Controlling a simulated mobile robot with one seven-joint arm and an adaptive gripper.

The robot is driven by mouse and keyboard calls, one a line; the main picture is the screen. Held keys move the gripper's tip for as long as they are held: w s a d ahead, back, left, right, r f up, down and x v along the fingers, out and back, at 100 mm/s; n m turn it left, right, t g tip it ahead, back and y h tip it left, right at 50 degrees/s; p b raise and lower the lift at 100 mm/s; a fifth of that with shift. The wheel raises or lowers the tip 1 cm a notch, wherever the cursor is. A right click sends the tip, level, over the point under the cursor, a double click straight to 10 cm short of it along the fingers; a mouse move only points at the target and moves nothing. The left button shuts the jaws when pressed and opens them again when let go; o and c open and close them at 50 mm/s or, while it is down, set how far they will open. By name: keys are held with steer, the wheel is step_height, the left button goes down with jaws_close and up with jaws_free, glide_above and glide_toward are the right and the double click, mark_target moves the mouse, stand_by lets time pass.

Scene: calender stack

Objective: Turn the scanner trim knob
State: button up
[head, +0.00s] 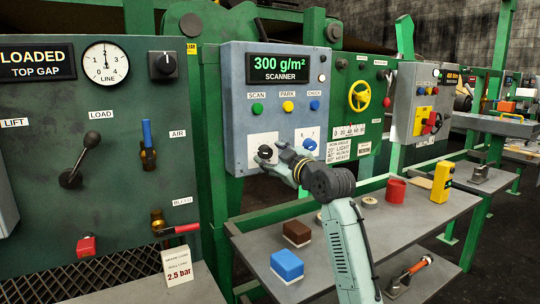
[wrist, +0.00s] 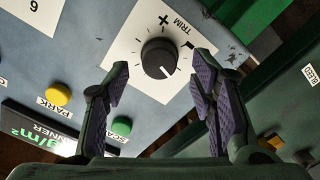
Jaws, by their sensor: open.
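The scanner trim knob (wrist: 158,58) is black and round with a white pointer line, on a white plate marked TRIM and "+" in the wrist view. In the head view the knob (head: 265,152) is partly covered by my gripper (head: 277,160), at the lower left of the grey scanner panel (head: 235,100). My gripper (wrist: 160,68) is open in the wrist view, with one purple-padded finger on each side of the knob. I see gaps between both fingers and the knob. The fingers look nearer the camera than the knob; I cannot tell the remaining distance.
Green SCAN (head: 257,108), yellow PARK (head: 288,106) and blue CHECK (head: 314,105) buttons sit above the knob. Another white plate with a blue control (head: 309,144) is to its right.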

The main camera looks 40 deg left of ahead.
steer(key=v, duration=1)
steer(key=shift+d, duration=0.2)
steer(key=shift+s, duration=0.1)
